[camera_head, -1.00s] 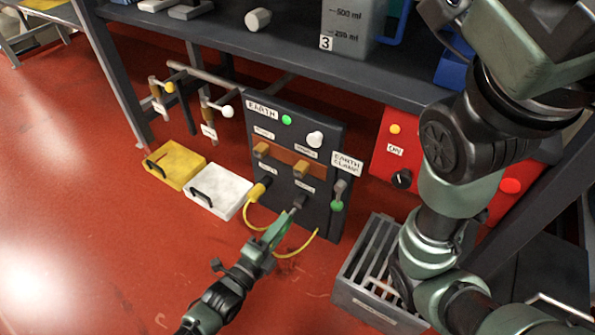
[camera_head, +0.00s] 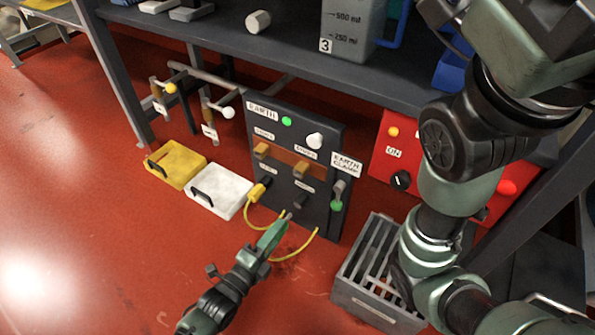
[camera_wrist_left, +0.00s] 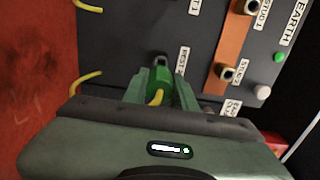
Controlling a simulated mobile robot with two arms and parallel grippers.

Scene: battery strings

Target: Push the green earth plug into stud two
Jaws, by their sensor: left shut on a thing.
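My left gripper (camera_head: 273,236) is shut on the green earth plug (camera_wrist_left: 160,70), which sits between its fingers with a yellow cable behind. The plug's tip points at the dark earth panel (camera_head: 322,225), just off its lower part, in front of the rest two holder. That grey holder (camera_head: 300,202) shows empty in the head view. Stud two (camera_head: 300,170) is a bare brass stud on the brown strip, above the plug. In the wrist view stud two (camera_wrist_left: 228,72) lies right of the plug. My right arm shows at the right, its gripper out of view.
A yellow plug (camera_head: 259,189) sits left of the empty holder. Its yellow cable loops below the panel. An earth clamp lever (camera_head: 338,192) is at the panel's right edge. A grey slotted crate (camera_head: 365,295) stands on the floor to the right. A bench overhangs the panel.

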